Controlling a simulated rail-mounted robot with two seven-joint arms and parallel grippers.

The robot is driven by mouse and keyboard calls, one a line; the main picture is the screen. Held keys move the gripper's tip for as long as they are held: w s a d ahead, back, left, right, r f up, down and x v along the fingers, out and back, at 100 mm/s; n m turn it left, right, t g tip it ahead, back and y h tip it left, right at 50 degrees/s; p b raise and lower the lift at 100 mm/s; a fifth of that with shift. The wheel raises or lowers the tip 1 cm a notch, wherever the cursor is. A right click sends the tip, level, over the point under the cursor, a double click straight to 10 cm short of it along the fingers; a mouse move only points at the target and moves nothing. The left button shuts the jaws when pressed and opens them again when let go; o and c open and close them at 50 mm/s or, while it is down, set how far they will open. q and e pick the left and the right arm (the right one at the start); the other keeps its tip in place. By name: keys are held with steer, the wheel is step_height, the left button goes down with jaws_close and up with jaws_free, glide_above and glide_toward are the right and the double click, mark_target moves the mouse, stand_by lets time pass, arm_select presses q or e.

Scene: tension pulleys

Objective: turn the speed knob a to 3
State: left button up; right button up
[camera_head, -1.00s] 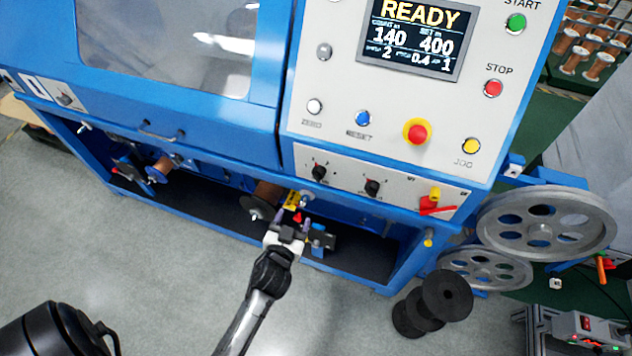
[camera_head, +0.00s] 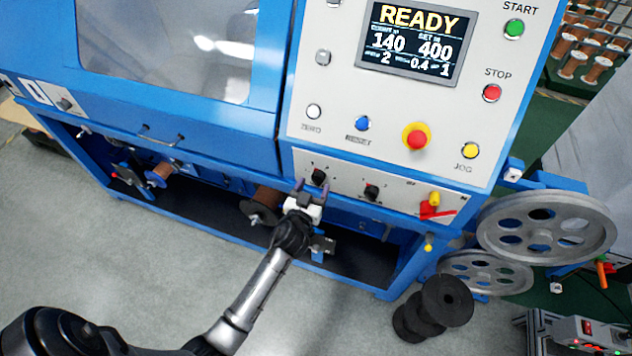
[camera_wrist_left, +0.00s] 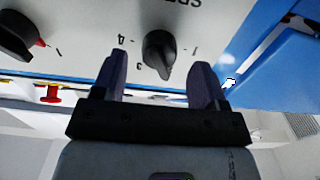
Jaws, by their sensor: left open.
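The speed knob a (camera_head: 318,176) is the left black knob on the white strip under the control panel. In the left wrist view the same black knob (camera_wrist_left: 158,48) shows upside down, with the digits 1, 3 and 4 and part of a speed label around it. Its narrow end points down, between the visible 3 and 1. My left gripper (camera_head: 312,187) is open just in front of and below the knob. In the wrist view its two fingers (camera_wrist_left: 160,75) stand either side of the knob, apart from it. My right gripper is out of view.
A second black knob (camera_head: 371,192) sits to the right, then a red and yellow switch (camera_head: 432,206). Above are the READY display (camera_head: 410,40) and several buttons. Below, an open blue bay holds a spool (camera_head: 265,203). Grey pulleys (camera_head: 545,222) stand at the right.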

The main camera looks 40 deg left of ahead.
arm_select(q)
steer(key=shift+x, duration=1.2)
steer(key=shift+c, duration=0.2)
steer(key=c, duration=0.9)
